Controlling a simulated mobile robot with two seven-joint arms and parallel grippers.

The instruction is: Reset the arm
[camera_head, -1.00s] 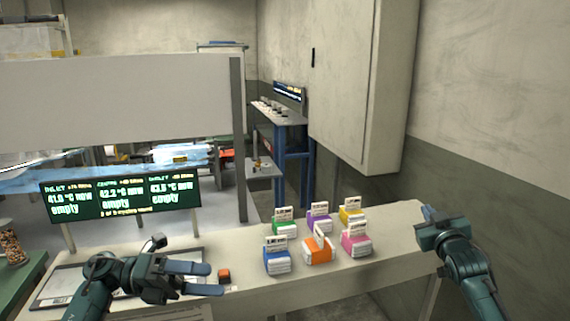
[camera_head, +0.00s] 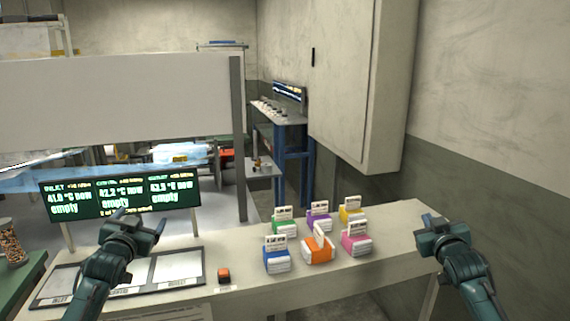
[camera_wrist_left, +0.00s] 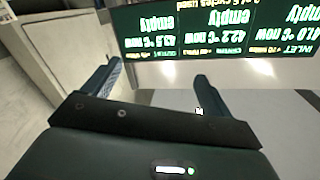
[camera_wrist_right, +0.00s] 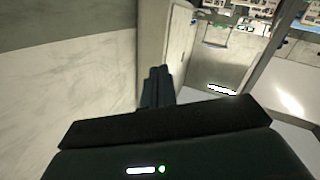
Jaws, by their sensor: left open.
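My left gripper (camera_head: 140,220) is open and empty above the left part of the bench, in front of the green display. Its two spread fingers also show in the left wrist view (camera_wrist_left: 158,74), with the display upside down beyond them. My right gripper (camera_head: 428,217) is at the right end of the bench, pointing away from me. In the right wrist view its fingers (camera_wrist_right: 158,85) lie close together, with nothing visible between them.
Several coloured labelled boxes, one of them orange (camera_head: 318,250), stand on the bench (camera_head: 240,255). Framed pads (camera_head: 180,267) lie below my left gripper. The green display (camera_head: 120,195) stands behind. A wall cabinet (camera_head: 360,90) hangs at right.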

